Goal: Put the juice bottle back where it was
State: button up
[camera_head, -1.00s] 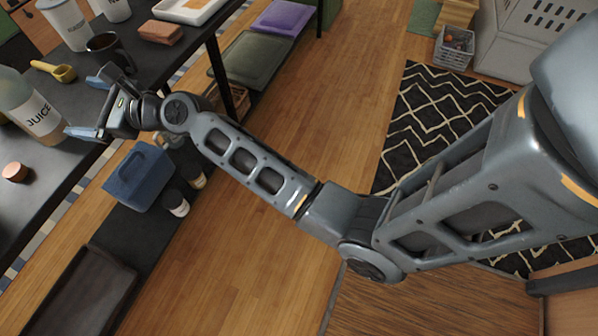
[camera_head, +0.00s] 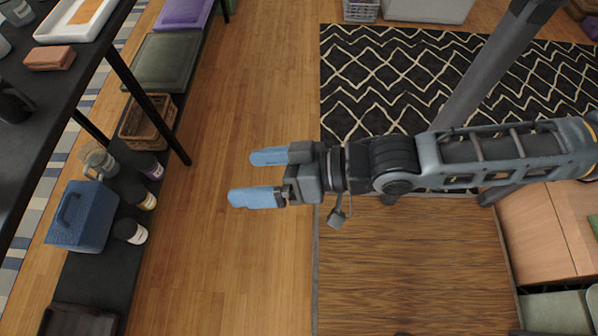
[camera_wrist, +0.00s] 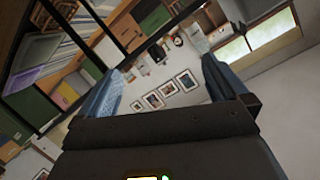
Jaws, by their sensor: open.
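My gripper (camera_head: 254,177) is open and empty, with its two blue fingers pointing left over the wooden floor. It is well to the right of the black table. In the wrist view the two fingers (camera_wrist: 158,95) are apart with nothing between them. The juice bottle does not show in either current view.
The black table (camera_head: 72,65) stands at the left with a brown block (camera_head: 50,57) and a white tray (camera_head: 75,18) on it. Its low shelf holds a blue box (camera_head: 82,216), a wicker basket (camera_head: 148,120) and small bottles. The wooden floor (camera_head: 255,75) is clear.

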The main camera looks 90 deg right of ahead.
jog(key=s+a+r+n, duration=0.3)
jog(key=s+r+n, duration=0.2)
jog(key=s+r, duration=0.1)
jog(key=shift+s+a+r+n, duration=0.2)
jog(key=shift+s+a+n, duration=0.1)
jog(key=shift+s, duration=0.4)
